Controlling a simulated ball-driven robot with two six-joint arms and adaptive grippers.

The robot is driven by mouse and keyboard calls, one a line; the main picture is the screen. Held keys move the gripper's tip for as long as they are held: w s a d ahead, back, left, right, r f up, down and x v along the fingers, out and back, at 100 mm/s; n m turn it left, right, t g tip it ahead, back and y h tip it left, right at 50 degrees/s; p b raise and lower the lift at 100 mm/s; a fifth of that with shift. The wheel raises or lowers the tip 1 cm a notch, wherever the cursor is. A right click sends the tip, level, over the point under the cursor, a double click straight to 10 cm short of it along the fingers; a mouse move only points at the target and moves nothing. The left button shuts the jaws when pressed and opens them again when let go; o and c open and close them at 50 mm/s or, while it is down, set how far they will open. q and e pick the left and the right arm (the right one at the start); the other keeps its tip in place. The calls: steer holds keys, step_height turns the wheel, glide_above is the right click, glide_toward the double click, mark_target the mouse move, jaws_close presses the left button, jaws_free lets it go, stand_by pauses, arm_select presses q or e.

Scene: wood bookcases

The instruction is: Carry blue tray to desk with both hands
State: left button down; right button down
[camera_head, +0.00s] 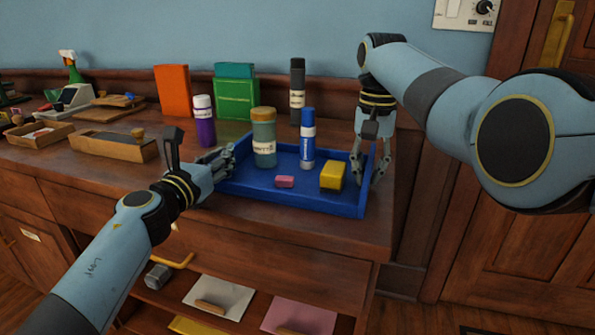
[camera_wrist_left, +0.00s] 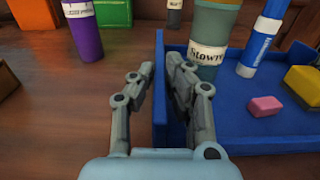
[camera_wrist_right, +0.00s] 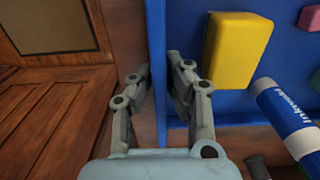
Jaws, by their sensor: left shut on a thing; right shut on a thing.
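The blue tray (camera_head: 290,199) sits on the wooden desk top (camera_head: 120,185), near its front right corner. In it are a grey-green bottle (camera_head: 264,138), a blue and white tube (camera_head: 308,140), a yellow block (camera_head: 332,175) and a pink eraser (camera_head: 285,182). My left gripper (camera_head: 226,162) is shut on the tray's left wall, which shows between its fingers in the left wrist view (camera_wrist_left: 172,95). My right gripper (camera_head: 370,180) is shut on the tray's right wall, seen in the right wrist view (camera_wrist_right: 157,80).
A purple bottle (camera_head: 204,120), orange box (camera_head: 172,90), green box (camera_head: 237,98) and dark bottle (camera_head: 297,90) stand behind the tray. A wooden box (camera_head: 115,145) and a spray bottle (camera_head: 72,68) are at left. An open drawer or shelf with papers (camera_head: 218,297) is below.

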arm_select(q)
steer(key=shift+r, duration=0.2)
arm_select(e)
steer(key=shift+w+r, duration=0.1)
steer(key=shift+r, duration=0.1)
